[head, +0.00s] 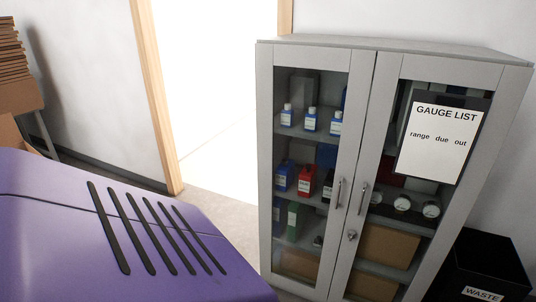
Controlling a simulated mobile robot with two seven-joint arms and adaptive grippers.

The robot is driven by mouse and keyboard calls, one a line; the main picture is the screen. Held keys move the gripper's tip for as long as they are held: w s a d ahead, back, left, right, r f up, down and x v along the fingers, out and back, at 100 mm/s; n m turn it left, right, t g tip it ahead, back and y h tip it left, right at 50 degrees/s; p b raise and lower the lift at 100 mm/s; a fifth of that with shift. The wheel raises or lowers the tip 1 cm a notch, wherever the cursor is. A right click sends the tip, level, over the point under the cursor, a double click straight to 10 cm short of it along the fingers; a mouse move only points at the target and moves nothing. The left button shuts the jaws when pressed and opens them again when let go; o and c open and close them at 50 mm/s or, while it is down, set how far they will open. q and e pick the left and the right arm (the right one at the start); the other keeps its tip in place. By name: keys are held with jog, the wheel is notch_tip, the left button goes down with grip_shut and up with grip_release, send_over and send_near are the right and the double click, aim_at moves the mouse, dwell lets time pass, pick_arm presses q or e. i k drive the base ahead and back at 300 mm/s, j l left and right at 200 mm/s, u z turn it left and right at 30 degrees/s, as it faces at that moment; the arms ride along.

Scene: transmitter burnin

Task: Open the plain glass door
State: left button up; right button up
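A grey cabinet with two glass doors stands right of centre in the head view. Its left door (267,160) has plain glass with no paper on it and a vertical handle (338,192) near its right edge. Its right door carries a sheet headed "GAUGE LIST" (437,142), a handle (362,198) and a lock below it. Both doors look shut. Behind the plain glass are shelves with several small blue bottles, a red container (306,182) and other bottles. Neither of my grippers shows in this view.
A purple machine cover with black slots (60,240) fills the lower left. A black bin marked "WASTE" (490,262) stands right of the cabinet. A bright open doorway (210,90) is behind, left of the cabinet. Stacked brown items (14,65) are at the far left.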

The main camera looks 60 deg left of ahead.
aim_at(360, 64)
jog(key=u, duration=1.55)
